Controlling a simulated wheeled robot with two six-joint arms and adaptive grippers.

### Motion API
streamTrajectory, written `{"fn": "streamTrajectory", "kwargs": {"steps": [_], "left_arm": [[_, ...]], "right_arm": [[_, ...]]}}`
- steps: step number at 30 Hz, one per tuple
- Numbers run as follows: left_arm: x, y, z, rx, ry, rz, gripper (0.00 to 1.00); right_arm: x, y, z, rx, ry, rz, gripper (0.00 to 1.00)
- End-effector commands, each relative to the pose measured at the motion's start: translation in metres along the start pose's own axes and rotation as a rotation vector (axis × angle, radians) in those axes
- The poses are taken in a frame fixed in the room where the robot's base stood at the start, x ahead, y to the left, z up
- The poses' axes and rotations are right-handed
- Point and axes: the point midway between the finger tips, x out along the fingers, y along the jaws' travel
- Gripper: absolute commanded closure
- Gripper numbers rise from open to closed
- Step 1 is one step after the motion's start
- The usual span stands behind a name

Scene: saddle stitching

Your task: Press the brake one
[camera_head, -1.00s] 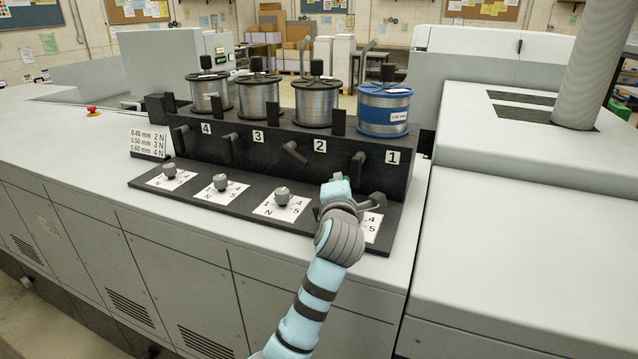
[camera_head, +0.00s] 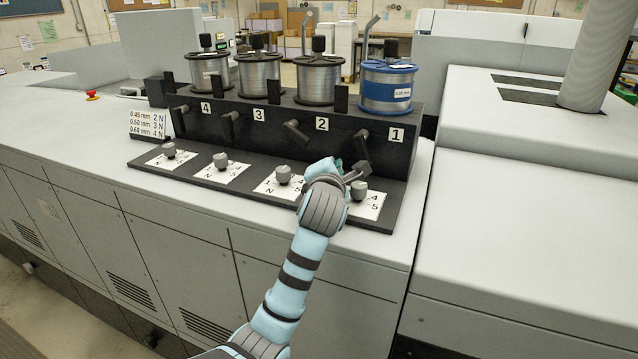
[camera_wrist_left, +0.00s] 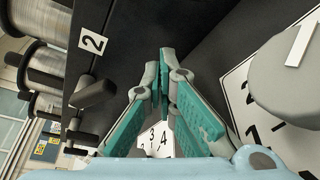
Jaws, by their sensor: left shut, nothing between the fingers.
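The number 1 lever (camera_head: 362,146) is a dark handle on the black panel front, left of the label 1 (camera_head: 396,135) and below the blue wire spool (camera_head: 387,88). I take this lever for brake one. My left gripper (camera_head: 366,170) is just below it in the head view; whether they touch cannot be told. Its teal-padded fingers are shut and empty in the left wrist view (camera_wrist_left: 165,58). My right gripper is out of view.
The number 2 lever (camera_head: 296,131) and number 2 knob (camera_head: 284,174) are close on the left; that lever also shows in the wrist view (camera_wrist_left: 95,93). Several more levers, knobs and spools continue left. The white machine top (camera_head: 530,190) on the right is clear.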

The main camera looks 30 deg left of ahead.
Motion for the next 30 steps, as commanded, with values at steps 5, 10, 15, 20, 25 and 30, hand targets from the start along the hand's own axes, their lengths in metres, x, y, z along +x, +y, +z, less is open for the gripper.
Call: {"fn": "streamTrajectory", "kwargs": {"steps": [5, 10, 15, 20, 25, 30], "left_arm": [[-0.044, -0.006, 0.002, -0.003, -0.007, -0.003, 1.0], [-0.079, -0.007, 0.001, -0.003, -0.004, -0.002, 1.0], [-0.097, -0.007, 0.0, 0.0, -0.001, -0.001, 1.0], [-0.1, -0.007, 0.0, 0.001, 0.0, -0.002, 1.0], [-0.1, -0.007, 0.0, 0.001, -0.001, -0.001, 1.0], [-0.1, -0.011, 0.002, 0.016, -0.004, -0.008, 1.0]], "right_arm": [[0.006, 0.001, -0.002, 0.0, 0.005, 0.001, 0.6], [0.008, 0.0, 0.0, 0.0, 0.002, 0.001, 0.6], [0.009, 0.0, 0.0, -0.001, 0.002, 0.001, 0.6], [0.009, 0.0, 0.0, -0.001, 0.001, 0.001, 0.6], [0.008, 0.0, 0.0, 0.0, 0.001, 0.001, 0.65], [0.009, 0.0, -0.001, 0.0, 0.002, 0.001, 0.92]]}}
